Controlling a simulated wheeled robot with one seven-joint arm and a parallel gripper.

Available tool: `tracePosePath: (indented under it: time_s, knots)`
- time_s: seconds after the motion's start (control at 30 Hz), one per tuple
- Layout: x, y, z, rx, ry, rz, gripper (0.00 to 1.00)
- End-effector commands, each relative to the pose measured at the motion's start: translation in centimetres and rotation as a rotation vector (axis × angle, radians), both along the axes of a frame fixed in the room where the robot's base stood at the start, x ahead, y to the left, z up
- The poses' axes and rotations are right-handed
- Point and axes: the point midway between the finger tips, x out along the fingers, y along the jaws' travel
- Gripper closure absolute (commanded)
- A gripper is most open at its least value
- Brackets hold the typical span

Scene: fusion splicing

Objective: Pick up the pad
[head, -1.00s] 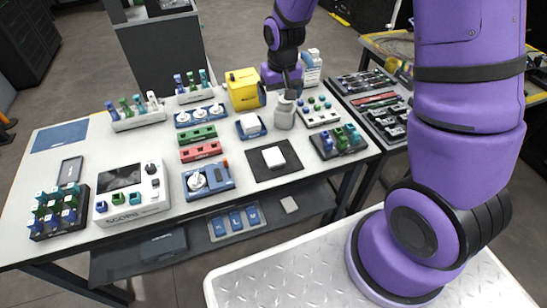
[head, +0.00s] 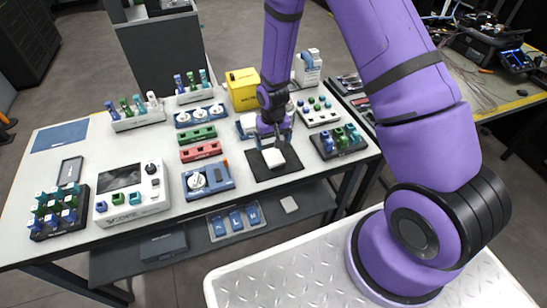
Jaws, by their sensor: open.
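A small white block that looks like the pad (head: 273,158) lies on a square black mat (head: 264,174) near the front of the white table. My gripper (head: 271,144) points down just above and behind this pad, with its fingers near the pad's far edge. The gripper is open and nothing shows between its fingers. I cannot tell whether the fingertips touch the pad. Another white piece on a blue base (head: 245,125) is partly hidden behind the gripper.
A blue device (head: 208,180) stands left of the mat, and a dark block with green and blue pieces (head: 338,141) stands to its right. Red (head: 200,151) and green (head: 197,135) holders and a yellow box (head: 242,88) are nearby. The table surface right in front of the mat is narrow.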

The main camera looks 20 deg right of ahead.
Motion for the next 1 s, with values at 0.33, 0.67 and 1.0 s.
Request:
tracePosePath:
  time_s: [0.33, 0.67, 1.0]
  knots:
    - [-0.4, 0.3, -3.0, 0.0, 0.002, 0.001, 0.06]
    - [-0.4, 0.3, -5.6, 0.0, -0.001, 0.0, 0.06]
    - [-0.4, 0.3, -5.6, 0.0, -0.001, 0.0, 0.39]
